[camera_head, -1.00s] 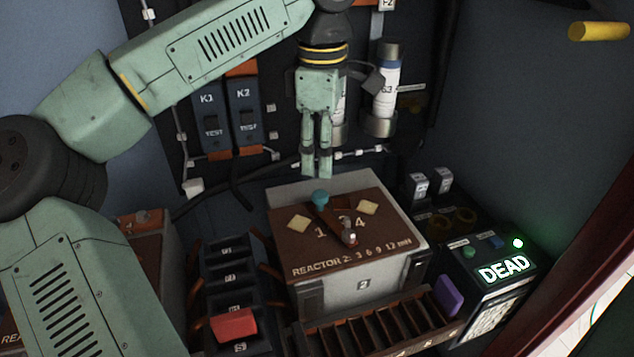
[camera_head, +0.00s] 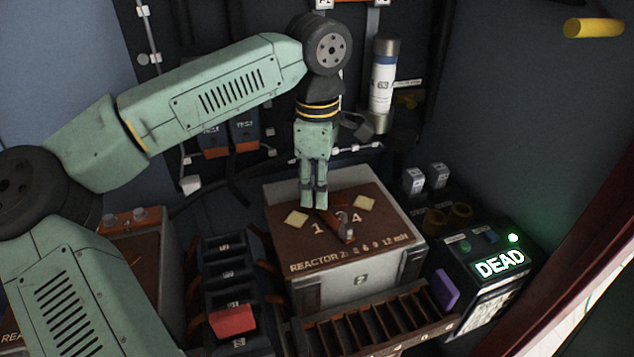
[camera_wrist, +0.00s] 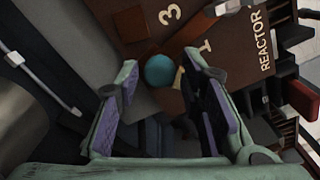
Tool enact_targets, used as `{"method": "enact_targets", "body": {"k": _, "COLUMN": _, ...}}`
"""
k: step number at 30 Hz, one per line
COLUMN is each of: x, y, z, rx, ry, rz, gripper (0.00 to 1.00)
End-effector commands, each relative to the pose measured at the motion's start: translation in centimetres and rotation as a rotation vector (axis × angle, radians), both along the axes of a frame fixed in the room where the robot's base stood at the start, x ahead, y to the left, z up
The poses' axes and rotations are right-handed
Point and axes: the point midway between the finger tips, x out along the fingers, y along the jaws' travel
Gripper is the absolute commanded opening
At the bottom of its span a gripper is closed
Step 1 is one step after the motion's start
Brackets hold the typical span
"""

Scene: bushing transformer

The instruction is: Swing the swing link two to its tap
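The swing link (camera_head: 332,222) is a brown bar on the sloping top of the reactor 2 box (camera_head: 300,248). Its metal pivot (camera_head: 345,226) sits near the front, and the bar points back and left from there. Its teal knob (camera_wrist: 160,70) shows in the wrist view but is hidden behind my gripper in the head view. Pale diamond taps lie left (camera_head: 296,218) and right (camera_head: 364,203), by the numbers 1 and 4. My gripper (camera_head: 314,205) points down over the link's far end. Its fingers (camera_wrist: 163,78) are apart, with the knob between or just beyond the tips; contact is unclear.
A row of dark blocks with a red one (camera_head: 233,320) stands at left. A slotted rack (camera_head: 385,320) with a purple piece (camera_head: 446,290) lies in front. A lit DEAD indicator box (camera_head: 498,263) is at right. A white cylinder (camera_head: 382,88) stands on the back panel.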

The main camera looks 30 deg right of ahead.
Motion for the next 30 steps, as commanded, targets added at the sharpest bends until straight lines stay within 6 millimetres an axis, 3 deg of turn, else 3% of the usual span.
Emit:
{"method": "enact_targets", "body": {"k": 14, "x": -0.01, "y": 0.0, "z": 0.03, "rx": 0.0, "ry": 0.0, "rz": 0.0, "gripper": 0.01}}
{"method": "enact_targets", "body": {"k": 30, "x": -0.01, "y": -0.06, "z": 0.05, "rx": 0.001, "ry": 0.001, "rz": -0.003, "gripper": 0.0}}
